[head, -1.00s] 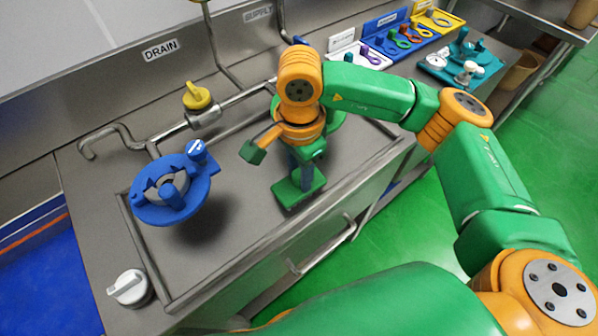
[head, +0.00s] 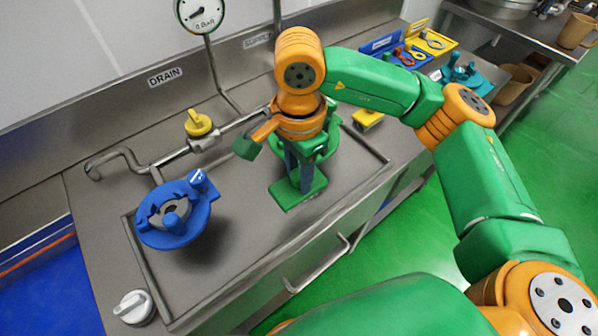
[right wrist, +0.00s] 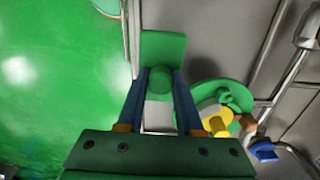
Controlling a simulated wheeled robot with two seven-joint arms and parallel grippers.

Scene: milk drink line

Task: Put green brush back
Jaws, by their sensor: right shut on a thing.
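The green brush is in my right gripper (head: 294,172). Its flat green block (head: 298,194) hangs over the grey metal worktop in the head view. In the right wrist view the same green brush (right wrist: 163,48) shows its block and a round handle stub, with the blue fingers (right wrist: 160,95) closed on either side of the stub. I cannot tell whether the block touches the surface below. My left gripper is not in view.
A green round part (head: 327,142) sits behind my right gripper. A blue round fitting (head: 173,236) is on the left, with a yellow valve handle (head: 200,123) behind it. A white knob (head: 134,308) is at front left. A yellow item (head: 368,118) lies under my arm. Coloured tool holders (head: 436,41) stand at the back right.

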